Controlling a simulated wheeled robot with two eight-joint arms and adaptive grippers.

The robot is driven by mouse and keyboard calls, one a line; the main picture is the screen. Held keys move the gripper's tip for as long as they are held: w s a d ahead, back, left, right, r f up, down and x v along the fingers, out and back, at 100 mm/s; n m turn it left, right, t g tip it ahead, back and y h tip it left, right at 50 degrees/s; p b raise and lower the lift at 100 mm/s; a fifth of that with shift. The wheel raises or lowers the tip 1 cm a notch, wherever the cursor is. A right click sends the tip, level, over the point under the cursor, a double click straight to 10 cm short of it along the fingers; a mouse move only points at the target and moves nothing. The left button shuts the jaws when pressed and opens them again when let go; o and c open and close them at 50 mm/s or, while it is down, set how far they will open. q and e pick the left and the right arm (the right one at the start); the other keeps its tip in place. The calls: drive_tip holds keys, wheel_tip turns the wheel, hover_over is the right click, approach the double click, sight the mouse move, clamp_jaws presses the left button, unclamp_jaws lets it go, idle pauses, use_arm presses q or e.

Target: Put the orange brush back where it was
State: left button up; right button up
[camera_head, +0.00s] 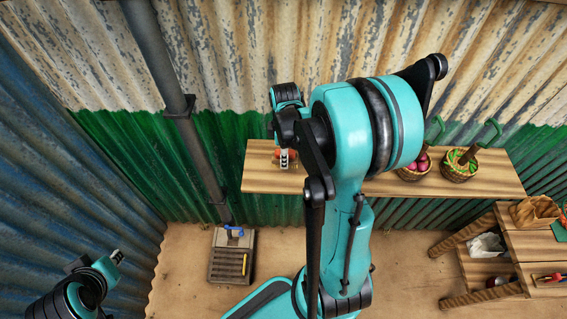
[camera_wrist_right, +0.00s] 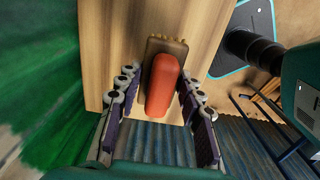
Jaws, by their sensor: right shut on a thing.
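The orange brush (camera_wrist_right: 163,84) has a rounded orange handle and a brown head with pale bristles at its far end. In the right wrist view it lies between the fingers of my right gripper (camera_wrist_right: 160,106), which is shut on it, over the wooden shelf (camera_wrist_right: 122,62). I cannot tell whether it touches the shelf. In the head view my right gripper (camera_head: 284,158) is over the left end of the shelf (camera_head: 340,184), with only a bit of orange showing; my arm hides much there. My left gripper (camera_head: 96,262) is at the lower left, away from the shelf; its fingers are unclear.
Baskets of red produce (camera_head: 413,170) and green produce (camera_head: 459,166) with green-handled scoops stand on the shelf's right part. A slatted platform (camera_head: 231,268) with blue and yellow items is on the floor beside a pipe (camera_head: 179,103). A wooden rack (camera_head: 537,245) stands at right.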

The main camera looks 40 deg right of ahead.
drive_tip(key=shift+f, duration=0.2)
wheel_tip(320, 180, down, 4)
drive_tip(key=shift+w+r+b, duration=0.1)
drive_tip(key=shift+w+b, duration=0.05)
drive_tip(key=shift+b, duration=0.35)
drive_tip(key=shift+c, duration=0.4)
drive_tip(key=o, duration=1.1)
